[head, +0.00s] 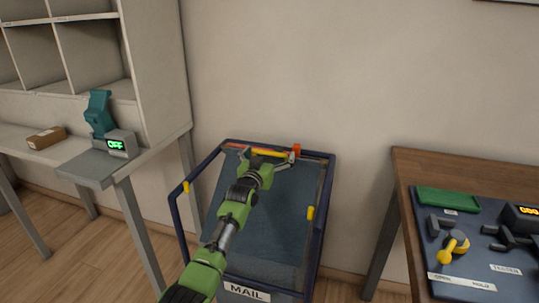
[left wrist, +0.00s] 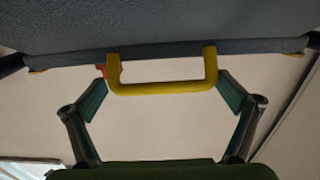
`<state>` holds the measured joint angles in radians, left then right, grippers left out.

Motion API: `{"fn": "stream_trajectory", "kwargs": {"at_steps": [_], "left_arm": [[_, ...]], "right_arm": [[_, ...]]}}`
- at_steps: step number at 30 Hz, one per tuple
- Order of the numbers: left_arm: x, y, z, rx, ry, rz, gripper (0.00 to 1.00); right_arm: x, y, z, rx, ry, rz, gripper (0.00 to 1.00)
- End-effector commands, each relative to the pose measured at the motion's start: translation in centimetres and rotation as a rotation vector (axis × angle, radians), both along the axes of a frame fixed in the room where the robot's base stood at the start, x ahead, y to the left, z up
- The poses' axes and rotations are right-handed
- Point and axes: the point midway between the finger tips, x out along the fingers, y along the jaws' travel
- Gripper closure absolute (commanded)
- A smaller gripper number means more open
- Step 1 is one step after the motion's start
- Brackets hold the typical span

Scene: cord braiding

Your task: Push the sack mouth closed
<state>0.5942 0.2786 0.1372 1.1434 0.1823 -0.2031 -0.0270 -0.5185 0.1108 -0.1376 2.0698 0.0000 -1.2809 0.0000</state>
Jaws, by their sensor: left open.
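The blue-grey sack (head: 262,215) hangs in a dark blue frame with a MAIL label (head: 244,291) at its front. Its mouth is open toward the head camera. A yellow handle (head: 270,154) is at the far edge of the mouth; in the left wrist view the handle (left wrist: 162,88) hangs from a dark bar with grey cloth above. My left gripper (left wrist: 162,80) is open, with one finger on each side of the handle; I cannot tell whether they touch it. In the head view my left arm reaches across the sack to that edge. My right gripper is not in view.
Yellow pieces (head: 310,213) sit on the frame's sides, and a red piece (head: 296,148) is at its far edge. A shelf desk with a scale (head: 121,143) reading OFF stands left. A table (head: 398,185) with a tool mat stands right. The wall is close behind.

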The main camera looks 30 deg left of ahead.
Motion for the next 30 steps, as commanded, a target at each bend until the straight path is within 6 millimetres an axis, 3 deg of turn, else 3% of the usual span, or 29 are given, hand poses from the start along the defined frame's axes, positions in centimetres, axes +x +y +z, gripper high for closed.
{"fn": "stream_trajectory", "kwargs": {"at_steps": [8, 21, 30], "left_arm": [[-1.8, -0.5, -0.1, 0.000, 0.000, -0.001, 0.01], [-8.7, -2.2, 0.0, 0.000, -0.001, -0.001, 0.01], [-11.4, -2.9, 0.0, -0.001, -0.002, -0.002, 0.01]], "right_arm": [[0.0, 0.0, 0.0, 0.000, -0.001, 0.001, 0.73], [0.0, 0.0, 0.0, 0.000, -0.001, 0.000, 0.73], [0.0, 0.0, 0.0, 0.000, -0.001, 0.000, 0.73]]}}
